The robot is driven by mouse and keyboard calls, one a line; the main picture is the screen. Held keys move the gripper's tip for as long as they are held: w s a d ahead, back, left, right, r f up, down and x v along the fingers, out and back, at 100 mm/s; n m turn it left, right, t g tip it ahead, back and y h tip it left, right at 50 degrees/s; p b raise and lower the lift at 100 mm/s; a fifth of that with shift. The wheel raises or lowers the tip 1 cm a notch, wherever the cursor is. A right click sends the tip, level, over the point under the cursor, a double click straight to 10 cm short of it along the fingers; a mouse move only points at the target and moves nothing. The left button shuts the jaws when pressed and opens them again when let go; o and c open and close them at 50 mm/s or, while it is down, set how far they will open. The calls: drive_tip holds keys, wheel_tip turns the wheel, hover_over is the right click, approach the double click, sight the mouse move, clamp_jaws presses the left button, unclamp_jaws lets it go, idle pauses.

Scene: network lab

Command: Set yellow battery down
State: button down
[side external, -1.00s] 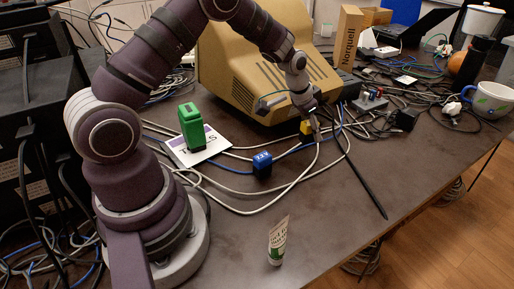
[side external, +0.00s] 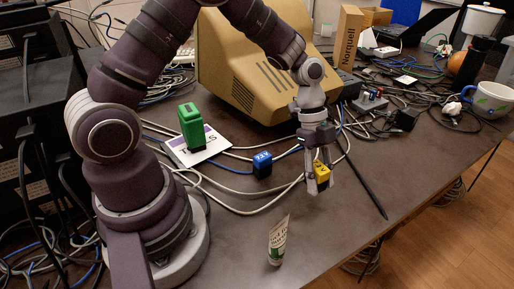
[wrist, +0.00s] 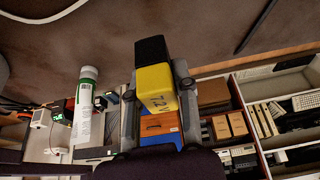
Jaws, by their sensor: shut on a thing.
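The yellow battery (side external: 321,171) is between the fingers of my gripper (side external: 319,182), to the right of the blue battery (side external: 262,165) in the side external view. My gripper is shut on it. In the wrist view the yellow battery (wrist: 158,87) sits between both fingers, with its black end away from the camera and "7.2V" on its yellow end. I cannot tell whether it touches the table (side external: 350,220) or hangs just above it. A green battery (side external: 191,127) stands on a white card (side external: 217,144) at the left.
A white and green tube (side external: 278,242) stands near the front. Cables (side external: 240,211) run across the table around the blue battery. A dark rod (side external: 367,190) lies right of my gripper. A beige monitor (side external: 235,70) stands behind. The front right of the table is mostly clear.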

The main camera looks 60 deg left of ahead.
sight(313, 208)
wheel_tip(313, 208, down, 5)
drive_tip(key=shift+f, duration=0.1)
drive_tip(key=c, duration=0.9)
unclamp_jaws()
drive_tip(key=v, duration=1.2)
drive_tip(key=s+a+r+n+t+y, duration=0.1)
drive_tip(key=s+r+n, duration=0.3)
drive_tip(key=n, duration=0.5)
drive_tip(key=s+a+r+n+t+y, duration=0.1)
drive_tip(key=s+r+n+t+y, duration=0.2)
drive_tip(key=s+n, duration=0.4)
wheel_tip(313, 208, up, 2)
drive_tip(key=shift+s+a+r+n+t+y, duration=0.15)
drive_tip(key=shift+s+n+t+y, duration=0.15)
drive_tip(key=shift+n+t, duration=0.6)
